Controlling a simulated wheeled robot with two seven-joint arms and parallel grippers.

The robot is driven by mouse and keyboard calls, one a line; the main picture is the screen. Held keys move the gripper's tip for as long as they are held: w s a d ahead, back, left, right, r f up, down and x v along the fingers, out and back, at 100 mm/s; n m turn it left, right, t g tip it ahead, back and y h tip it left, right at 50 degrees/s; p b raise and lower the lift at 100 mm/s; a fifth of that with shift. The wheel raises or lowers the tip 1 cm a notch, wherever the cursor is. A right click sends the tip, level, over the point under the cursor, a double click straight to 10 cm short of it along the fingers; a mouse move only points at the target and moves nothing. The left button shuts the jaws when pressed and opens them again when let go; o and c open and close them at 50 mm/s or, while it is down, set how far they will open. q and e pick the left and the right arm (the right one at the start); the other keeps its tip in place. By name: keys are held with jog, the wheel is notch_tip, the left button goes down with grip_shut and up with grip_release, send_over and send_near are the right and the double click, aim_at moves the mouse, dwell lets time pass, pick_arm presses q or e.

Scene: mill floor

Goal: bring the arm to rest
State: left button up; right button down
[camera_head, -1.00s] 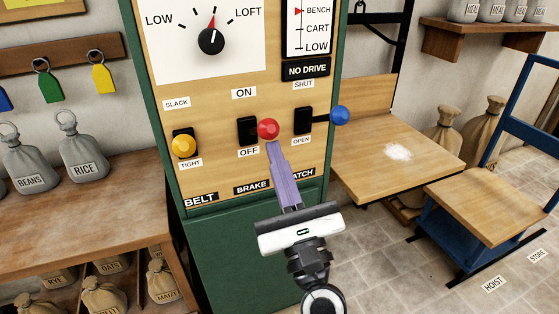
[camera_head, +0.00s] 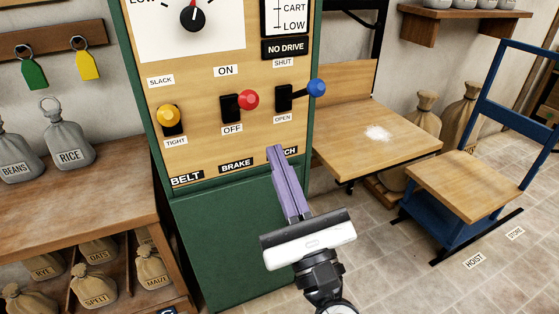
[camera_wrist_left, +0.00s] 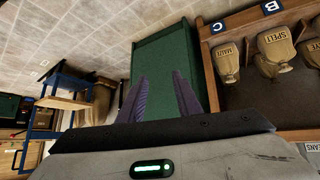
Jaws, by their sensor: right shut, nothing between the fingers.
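My right gripper (camera_head: 274,152) is shut and empty in the head view. Its purple fingers point up in front of the lower panel and cover part of the label beside BRAKE. The tips are apart from the red brake knob (camera_head: 249,99), which stands above and left of them. The blue knob (camera_head: 316,88) is above and right, between SHUT and OPEN. The yellow belt knob (camera_head: 168,115) is at the left, between SLACK and TIGHT. My left gripper (camera_wrist_left: 158,85) shows only in the left wrist view, with its two fingers apart and nothing between them.
The green cabinet (camera_head: 230,240) fills the middle. A wooden bench (camera_head: 80,215) with sacks is at left. A wooden shelf table (camera_head: 365,155) and a blue hoist chair-like frame (camera_head: 465,200) stand right. Tiled floor (camera_head: 400,275) is clear at lower right.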

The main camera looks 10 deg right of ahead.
jog(key=s+a+f+n+g+y, duration=0.2)
jog(key=s+f+n+g, duration=0.3)
jog(key=f+n, duration=0.6)
jog(key=s+a+f+n+g+y, duration=0.1)
jog(key=s+f+n+g+y, duration=0.15)
jog(key=f+n+g, duration=0.8)
jog(key=s+d+f+n+g+h, duration=0.2)
jog(key=s+d+f+n+h, duration=0.25)
jog(key=s+d+n, duration=0.35)
jog(key=s+d+f+n+g+h, duration=0.2)
jog(key=s+d+f+n+h, duration=0.3)
jog(key=s+d, duration=0.35)
jog(key=w+a+f+t+y, duration=0.1)
jog(key=w+a+f+t, duration=0.1)
jog(key=f, duration=0.3)
jog(key=w+a+f+t+y, duration=0.2)
jog(key=w+a+f, duration=0.1)
jog(key=f, duration=0.3)
jog(key=shift+a+t, duration=0.2)
jog(key=shift+t, duration=0.15)
jog(key=shift+w+f, duration=0.1)
